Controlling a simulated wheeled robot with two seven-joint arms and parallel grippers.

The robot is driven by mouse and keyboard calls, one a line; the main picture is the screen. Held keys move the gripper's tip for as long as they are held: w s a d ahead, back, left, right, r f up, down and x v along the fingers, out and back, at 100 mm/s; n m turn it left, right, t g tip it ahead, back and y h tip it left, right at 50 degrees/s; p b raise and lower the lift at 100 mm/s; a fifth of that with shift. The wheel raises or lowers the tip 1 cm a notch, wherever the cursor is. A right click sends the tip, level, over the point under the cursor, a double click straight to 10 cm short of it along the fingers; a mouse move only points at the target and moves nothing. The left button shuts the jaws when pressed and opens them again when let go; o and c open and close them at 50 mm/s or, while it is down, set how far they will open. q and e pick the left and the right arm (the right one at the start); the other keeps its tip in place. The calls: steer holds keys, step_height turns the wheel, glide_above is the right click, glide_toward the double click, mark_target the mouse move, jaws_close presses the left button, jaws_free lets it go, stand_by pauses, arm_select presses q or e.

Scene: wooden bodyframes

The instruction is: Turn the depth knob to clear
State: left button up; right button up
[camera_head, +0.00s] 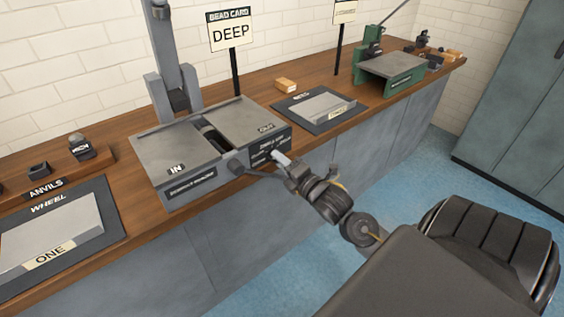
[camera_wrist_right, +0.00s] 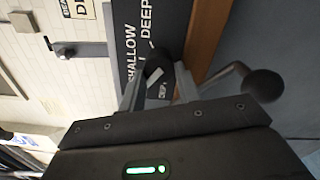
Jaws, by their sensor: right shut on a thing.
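The grey bead machine (camera_head: 165,155) stands on the wooden bench, with IN and OUT marked on its top plates. Its dark front panel (camera_wrist_right: 165,25) reads SHALLOW and DEEP in the right wrist view, with a smaller label by the knob. The depth knob (camera_wrist_right: 152,72) shows between my right fingers, partly hidden. My right gripper (camera_head: 281,160) reaches the right part of the machine's front and is shut on the knob. It also shows in the right wrist view (camera_wrist_right: 158,88). I cannot tell the knob's exact setting. My left gripper is not in view.
A ball-ended crank (camera_wrist_right: 263,84) stands close beside my right gripper. A card (camera_head: 231,32) behind the machine reads DEEP. The WHEEL tray (camera_head: 110,222) lies left, another tray (camera_head: 350,112) right, and a green machine (camera_head: 372,75) farther right. Open floor lies before the bench.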

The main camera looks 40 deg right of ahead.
steer(key=shift+f+n, duration=0.1)
steer(key=shift+n, duration=0.6)
steer(key=o, duration=1)
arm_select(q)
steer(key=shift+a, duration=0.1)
arm_select(e)
steer(key=shift+s, duration=0.1)
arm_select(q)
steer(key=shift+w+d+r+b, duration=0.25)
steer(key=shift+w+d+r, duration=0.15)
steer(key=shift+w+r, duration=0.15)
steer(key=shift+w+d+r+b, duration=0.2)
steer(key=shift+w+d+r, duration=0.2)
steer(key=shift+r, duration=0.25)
arm_select(e)
steer(key=s, duration=1)
steer(key=shift+s+a, duration=0.1)
steer(key=shift+s, duration=0.25)
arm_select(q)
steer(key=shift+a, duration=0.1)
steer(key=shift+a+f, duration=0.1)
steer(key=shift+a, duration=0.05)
